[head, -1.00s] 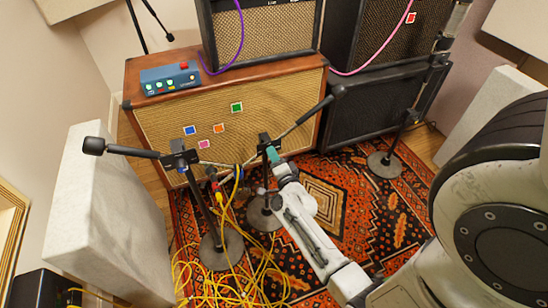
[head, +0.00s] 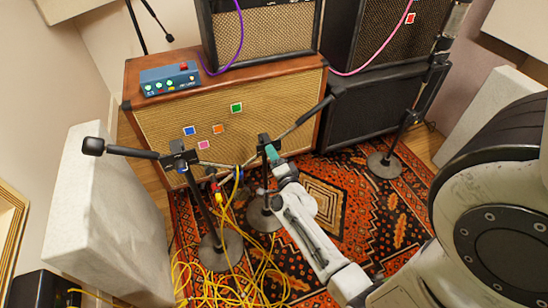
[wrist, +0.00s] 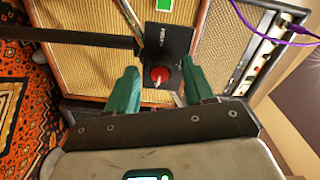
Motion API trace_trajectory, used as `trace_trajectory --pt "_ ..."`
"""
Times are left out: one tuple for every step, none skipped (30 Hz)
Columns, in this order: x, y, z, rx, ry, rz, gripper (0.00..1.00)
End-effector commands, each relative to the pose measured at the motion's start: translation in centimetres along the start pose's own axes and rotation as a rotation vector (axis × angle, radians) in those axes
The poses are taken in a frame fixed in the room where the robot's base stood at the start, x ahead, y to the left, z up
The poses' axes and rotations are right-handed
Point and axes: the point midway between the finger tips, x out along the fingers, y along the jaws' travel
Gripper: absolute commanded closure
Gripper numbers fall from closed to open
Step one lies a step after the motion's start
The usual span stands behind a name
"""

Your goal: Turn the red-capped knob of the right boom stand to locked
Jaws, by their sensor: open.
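The right boom stand (head: 265,215) stands on the patterned rug, its boom slanting up to the right. In the wrist view its dark clutch plate (wrist: 168,45) carries the red-capped knob (wrist: 160,75) and white lettering too blurred to read surely. My gripper (wrist: 160,70) has its teal fingers open, one on either side of the red cap, with gaps visible; I see no clear contact. In the head view my gripper (head: 271,151) is at the top of this stand and hides the knob.
The left boom stand (head: 178,158) is close by on the left, with loose yellow cables (head: 240,275) around its base. A tan-grilled amp cabinet (head: 165,118) stands just behind. Another stand (head: 385,165) is farther right. Open rug (head: 350,205) lies right of my gripper.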

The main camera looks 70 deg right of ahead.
Motion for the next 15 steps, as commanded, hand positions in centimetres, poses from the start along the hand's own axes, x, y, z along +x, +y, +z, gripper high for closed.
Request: trace_trajectory --pt "0.0 0.0 0.0 0.000 0.000 0.000 0.48" --pt "-0.1 0.0 0.0 0.000 0.000 0.000 0.48" --pt "-0.3 -0.1 0.0 0.000 0.000 0.000 0.48" --pt "-0.5 -0.1 0.0 -0.001 0.000 0.000 0.48" --pt "-0.8 -0.1 0.0 -0.001 0.000 0.000 0.48" --pt "-1.4 -0.1 0.0 -0.001 -0.001 0.001 0.48" --pt "-1.8 -0.1 0.0 -0.001 -0.001 0.002 0.48" --pt "-2.3 -0.1 0.0 -0.001 -0.001 0.002 0.48" --pt "-3.1 -0.1 0.0 -0.001 -0.002 0.002 0.48" --pt "-3.7 -0.1 0.0 -0.001 -0.002 0.002 0.48" --pt "-4.3 -0.1 0.0 -0.001 -0.002 0.003 0.48" --pt "-5.1 -0.1 0.0 -0.001 -0.003 0.002 0.48" --pt "-5.7 -0.1 0.0 -0.001 -0.003 0.003 0.48" --pt "-6.3 -0.1 0.0 -0.001 -0.003 0.002 0.48" --pt "-7.0 0.0 0.0 -0.001 -0.002 0.002 0.48"
